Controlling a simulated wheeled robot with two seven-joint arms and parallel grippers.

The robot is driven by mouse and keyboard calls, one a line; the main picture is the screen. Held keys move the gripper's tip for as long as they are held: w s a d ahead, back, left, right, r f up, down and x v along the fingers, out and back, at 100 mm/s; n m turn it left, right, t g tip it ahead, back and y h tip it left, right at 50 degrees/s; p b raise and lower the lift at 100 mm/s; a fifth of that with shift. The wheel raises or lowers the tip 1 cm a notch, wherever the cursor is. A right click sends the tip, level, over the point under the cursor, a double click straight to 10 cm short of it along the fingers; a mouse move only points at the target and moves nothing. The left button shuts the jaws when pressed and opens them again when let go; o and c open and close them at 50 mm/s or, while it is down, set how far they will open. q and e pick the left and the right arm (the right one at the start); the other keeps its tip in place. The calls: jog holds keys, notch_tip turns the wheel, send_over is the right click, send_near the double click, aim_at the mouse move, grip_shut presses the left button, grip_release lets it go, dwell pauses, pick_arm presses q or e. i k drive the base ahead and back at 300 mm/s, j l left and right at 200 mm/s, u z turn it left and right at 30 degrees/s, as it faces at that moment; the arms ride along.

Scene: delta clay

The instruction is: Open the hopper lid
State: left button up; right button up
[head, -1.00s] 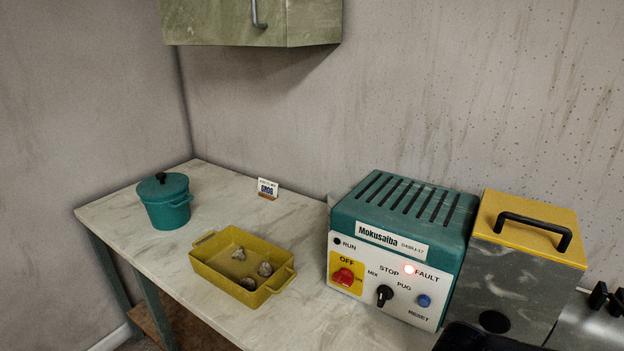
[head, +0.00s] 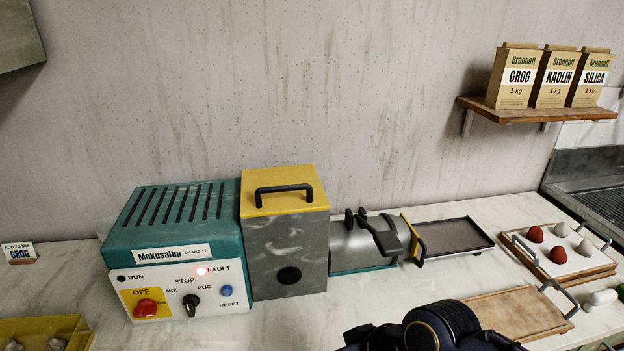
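The hopper (head: 287,250) is a grey marbled box with a dark round spot on its front, in the middle of the head view. Its yellow lid (head: 262,180) lies flat and closed on top, with a black bar handle (head: 284,193). It joins the right side of the teal Mokusaiba machine (head: 170,240), whose red light by FAULT is lit. A dark arm part of mine shows at the bottom, right of the hopper and apart from it. No gripper fingers can be made out.
A grey barrel (head: 357,243) with black clamps and a yellow end plate extends right of the hopper. Beyond are a dark tray (head: 455,238), a wooden board (head: 515,312) and a handled tray with red and white lumps. A shelf (head: 535,112) holds GROG, KAOLIN and SILICA bags.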

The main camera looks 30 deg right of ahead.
aim_at(264, 192)
jog(key=z, duration=0.9)
